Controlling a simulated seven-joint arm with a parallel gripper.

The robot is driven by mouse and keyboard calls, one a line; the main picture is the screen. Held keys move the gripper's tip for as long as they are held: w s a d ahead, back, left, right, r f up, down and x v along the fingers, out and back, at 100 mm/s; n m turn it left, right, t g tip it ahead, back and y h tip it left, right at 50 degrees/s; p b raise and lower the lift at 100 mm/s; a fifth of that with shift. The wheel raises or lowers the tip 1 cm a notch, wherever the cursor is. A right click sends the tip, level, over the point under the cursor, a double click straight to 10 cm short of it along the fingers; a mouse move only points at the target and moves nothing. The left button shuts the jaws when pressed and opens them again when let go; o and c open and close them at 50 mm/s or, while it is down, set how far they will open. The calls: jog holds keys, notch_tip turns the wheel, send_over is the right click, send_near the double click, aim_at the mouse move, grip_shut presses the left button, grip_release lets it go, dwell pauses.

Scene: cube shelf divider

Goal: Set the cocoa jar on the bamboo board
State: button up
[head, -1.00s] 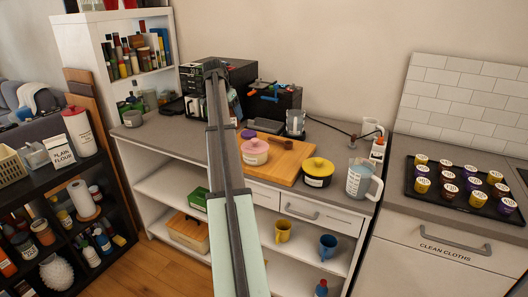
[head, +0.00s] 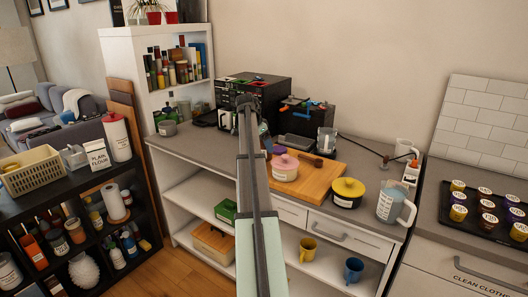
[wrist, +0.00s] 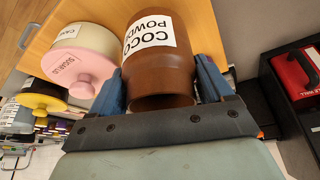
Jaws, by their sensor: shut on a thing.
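The brown cocoa powder jar (wrist: 160,60), with a white label, is between the two blue fingers of my gripper (wrist: 163,92) in the wrist view. My gripper is shut on it. The bamboo board (head: 318,183) lies on the grey counter in the head view, and its edge (wrist: 38,48) shows beside and behind the jar in the wrist view. I cannot tell whether the jar touches the board.
A yellow-lidded pot (head: 347,193) stands at the board's right end, with a pitcher (head: 391,205) further right. A dark box (head: 305,120) and a glass jar (head: 326,140) stand behind the board. A purple lid (head: 279,150) is close to my arm.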

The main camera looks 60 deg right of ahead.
aim_at(263, 150)
jog(key=shift+f, duration=1.65)
jog(key=shift+f, duration=0.1)
jog(key=o, duration=1.2)
jog(key=v, duration=1.2)
jog(key=shift+a, duration=0.1)
